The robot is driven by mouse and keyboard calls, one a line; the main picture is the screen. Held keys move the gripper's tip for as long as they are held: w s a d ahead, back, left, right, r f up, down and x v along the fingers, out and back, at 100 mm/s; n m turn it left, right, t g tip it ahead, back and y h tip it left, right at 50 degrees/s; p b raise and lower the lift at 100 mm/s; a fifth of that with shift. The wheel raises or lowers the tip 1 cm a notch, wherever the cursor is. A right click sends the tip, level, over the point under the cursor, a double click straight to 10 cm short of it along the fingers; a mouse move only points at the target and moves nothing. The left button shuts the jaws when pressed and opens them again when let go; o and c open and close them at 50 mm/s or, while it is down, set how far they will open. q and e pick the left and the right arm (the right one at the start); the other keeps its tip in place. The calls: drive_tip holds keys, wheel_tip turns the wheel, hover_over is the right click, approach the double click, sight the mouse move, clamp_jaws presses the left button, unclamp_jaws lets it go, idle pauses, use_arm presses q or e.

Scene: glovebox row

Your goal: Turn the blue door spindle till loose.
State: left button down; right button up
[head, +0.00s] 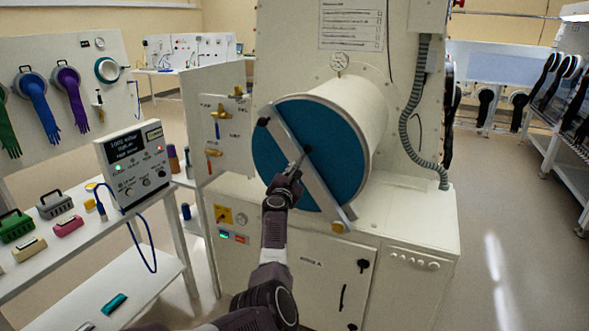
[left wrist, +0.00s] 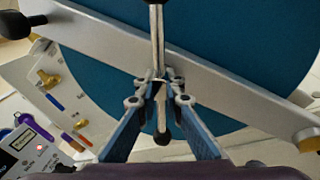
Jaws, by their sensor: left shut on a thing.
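The blue round door (head: 335,160) closes the front of a white cylindrical chamber (head: 358,105). A grey metal bar (head: 325,192) crosses the door diagonally, from a black knob at upper left to a brass-coloured knob (head: 338,227) at lower right. The spindle's thin metal rod (head: 300,160) stands out at the middle of the bar. My left gripper (head: 292,172) is shut on this rod. In the left wrist view the fingers (left wrist: 160,88) close around the rod (left wrist: 156,45), and its rounded end (left wrist: 162,138) pokes out below them. My right gripper is not in view.
A side panel with yellow and blue valves (head: 218,115) stands left of the door. A white control box (head: 135,160) and small cases sit on the left bench. A white cabinet (head: 300,262) is below the door. Floor at right is clear.

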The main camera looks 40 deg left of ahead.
use_arm(q)
drive_tip(key=shift+d+f, duration=0.1)
drive_tip(key=shift+f, duration=0.05)
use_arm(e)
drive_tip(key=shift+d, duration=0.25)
use_arm(q)
drive_tip(key=c, duration=2)
unclamp_jaws()
drive_tip(key=v, duration=1.2)
